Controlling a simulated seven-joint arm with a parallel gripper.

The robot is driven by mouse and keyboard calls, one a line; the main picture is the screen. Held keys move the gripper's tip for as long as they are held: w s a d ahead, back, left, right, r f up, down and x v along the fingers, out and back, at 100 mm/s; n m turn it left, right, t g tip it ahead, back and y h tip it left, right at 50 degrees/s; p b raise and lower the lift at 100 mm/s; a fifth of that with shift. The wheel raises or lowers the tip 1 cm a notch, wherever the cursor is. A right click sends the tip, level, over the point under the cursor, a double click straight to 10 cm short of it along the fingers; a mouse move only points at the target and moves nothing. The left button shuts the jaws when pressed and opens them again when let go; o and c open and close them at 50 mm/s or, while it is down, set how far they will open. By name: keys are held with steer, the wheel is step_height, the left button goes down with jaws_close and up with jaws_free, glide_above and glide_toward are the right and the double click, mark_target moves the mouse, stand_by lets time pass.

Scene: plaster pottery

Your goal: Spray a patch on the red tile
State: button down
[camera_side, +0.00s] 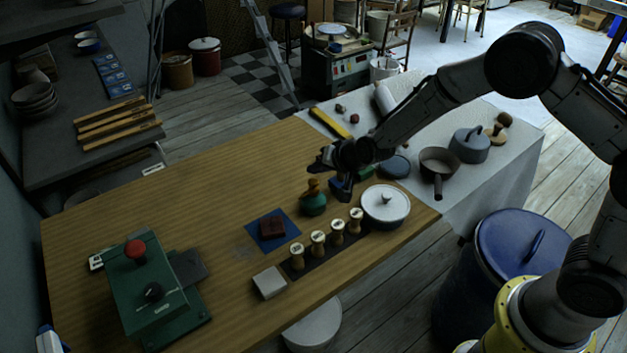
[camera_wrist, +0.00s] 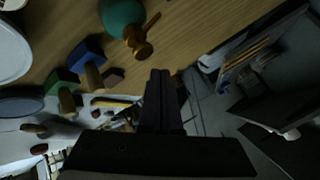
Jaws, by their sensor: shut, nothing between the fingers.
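The red tile (camera_side: 272,227), a small dark red block, lies on a blue square mat (camera_side: 258,236) in the middle of the table. A round green bottle with a brass-coloured top (camera_side: 313,204) stands to its right, likely the sprayer. In the wrist view the green bottle (camera_wrist: 119,14) is at the top, with its brass top (camera_wrist: 139,40) pointing down toward my fingers. My gripper (camera_side: 317,162) is above and behind the bottle, apart from it. Its fingers (camera_wrist: 160,76) are shut and empty. The tile cannot be seen in the wrist view.
Several stamps (camera_side: 318,241) stand on a dark strip near a white lidded pot (camera_side: 385,204). A pale block (camera_side: 269,283) lies at the front edge. A green press (camera_side: 150,300) stands left. A blue block with wooden handle (camera_wrist: 86,53) is beside the bottle. The back-left table is clear.

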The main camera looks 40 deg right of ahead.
mark_target(310, 180)
steer(key=shift+r, duration=2.2)
steer(key=shift+r, duration=0.1)
stand_by(0.8)
steer(key=shift+f, duration=3.15)
steer(key=shift+f, duration=0.7)
stand_by(0.5)
steer(key=shift+r, duration=0.7)
